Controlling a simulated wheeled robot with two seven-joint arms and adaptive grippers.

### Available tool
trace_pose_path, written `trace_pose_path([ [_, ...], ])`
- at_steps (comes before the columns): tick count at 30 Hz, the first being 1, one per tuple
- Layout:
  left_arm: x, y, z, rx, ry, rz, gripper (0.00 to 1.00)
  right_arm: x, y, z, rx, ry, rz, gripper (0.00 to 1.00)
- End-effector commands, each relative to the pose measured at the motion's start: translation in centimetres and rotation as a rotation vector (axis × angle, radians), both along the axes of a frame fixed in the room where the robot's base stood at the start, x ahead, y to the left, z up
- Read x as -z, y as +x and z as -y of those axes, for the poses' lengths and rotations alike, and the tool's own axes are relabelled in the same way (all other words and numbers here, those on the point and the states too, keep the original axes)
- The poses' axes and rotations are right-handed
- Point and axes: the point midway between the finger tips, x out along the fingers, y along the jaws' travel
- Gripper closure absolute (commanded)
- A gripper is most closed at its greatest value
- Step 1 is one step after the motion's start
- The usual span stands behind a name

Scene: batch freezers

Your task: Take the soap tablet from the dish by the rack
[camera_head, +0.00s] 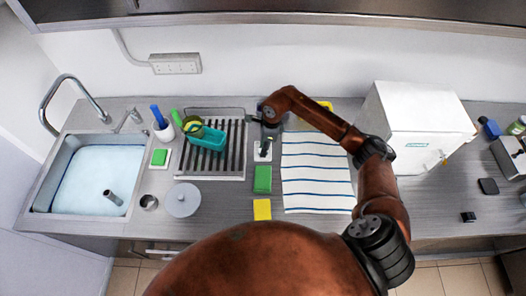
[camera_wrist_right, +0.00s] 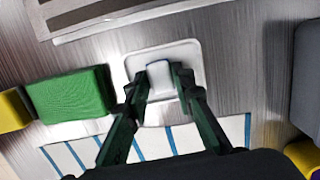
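A pale tablet with a blue edge (camera_wrist_right: 159,74) lies on a small white square dish (camera_wrist_right: 192,58) in the right wrist view. In the head view this dish (camera_head: 262,157) sits just right of the drying rack (camera_head: 238,160), and my gripper hides most of what is on it. My right gripper (camera_wrist_right: 160,82) is over the dish, with one dark finger on each side of the tablet. The fingers are apart; I cannot tell whether they touch the tablet. The right gripper also shows in the head view (camera_head: 267,138). My left gripper is not in view.
A green block (camera_head: 262,180) and a yellow block (camera_head: 262,209) lie in front of the dish. A striped towel (camera_head: 316,170) is to its right, then a white box (camera_head: 420,120). Another dish holding a green piece (camera_head: 159,157) is near the sink (camera_head: 50,185).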

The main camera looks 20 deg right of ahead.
Motion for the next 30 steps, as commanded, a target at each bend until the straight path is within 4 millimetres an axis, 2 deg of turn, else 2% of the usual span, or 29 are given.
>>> trace_pose_path([
  [8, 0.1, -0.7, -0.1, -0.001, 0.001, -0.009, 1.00, 0.0, 0.0, 0.0, 0.000, 0.000, 0.000, 0.97],
  [19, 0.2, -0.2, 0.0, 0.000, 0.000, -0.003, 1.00, -0.6, 0.1, 0.1, -0.001, 0.000, 0.001, 0.97],
  [25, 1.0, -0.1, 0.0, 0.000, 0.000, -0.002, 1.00, -3.0, 0.1, 0.1, -0.001, -0.003, 0.004, 0.97],
  [30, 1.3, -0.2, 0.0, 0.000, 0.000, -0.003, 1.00, -6.3, -2.3, -1.2, -0.005, -0.002, 0.004, 0.97],
])
